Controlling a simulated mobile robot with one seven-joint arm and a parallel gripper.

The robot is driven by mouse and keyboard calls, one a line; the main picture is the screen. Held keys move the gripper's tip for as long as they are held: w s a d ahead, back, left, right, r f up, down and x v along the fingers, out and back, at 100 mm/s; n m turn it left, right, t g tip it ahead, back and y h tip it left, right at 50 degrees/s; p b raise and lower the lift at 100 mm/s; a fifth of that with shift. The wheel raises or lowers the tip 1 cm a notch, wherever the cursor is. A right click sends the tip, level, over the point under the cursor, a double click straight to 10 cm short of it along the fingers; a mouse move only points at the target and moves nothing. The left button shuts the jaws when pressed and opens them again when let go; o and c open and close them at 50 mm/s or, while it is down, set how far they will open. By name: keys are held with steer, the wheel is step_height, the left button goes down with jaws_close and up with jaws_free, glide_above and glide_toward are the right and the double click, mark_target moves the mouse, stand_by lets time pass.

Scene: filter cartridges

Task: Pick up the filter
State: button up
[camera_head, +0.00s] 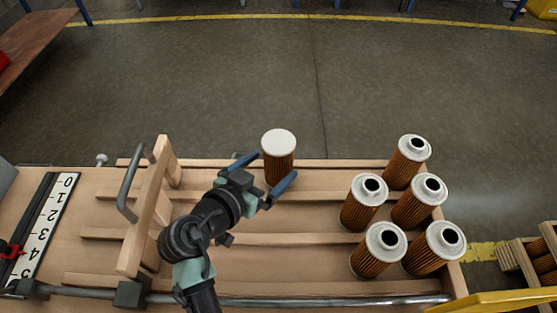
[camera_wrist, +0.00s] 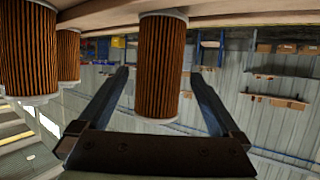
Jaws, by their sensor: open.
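A filter (camera_head: 279,168) with brown pleated sides and a plain white cap stands upright near the far edge of the wooden rack, apart from the others. My gripper (camera_head: 275,165) is open, with one blue-grey finger on each side of this filter. In the wrist view the filter (camera_wrist: 161,60) hangs upside down in the picture between the two fingertips (camera_wrist: 160,75). A gap shows on both sides of it, and the jaws hold nothing. In the head view the gripper hides part of the filter's lower left side.
Several filters (camera_head: 376,250) with dark holes in their caps stand at the rack's right end. A wooden upright with a metal handle (camera_head: 128,180) stands on the left of the rack (camera_head: 310,258). A numbered scale (camera_head: 44,220) lies further left.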

steer(key=x, duration=0.4)
steer(key=shift+f, duration=0.1)
steer(key=c, duration=1.4)
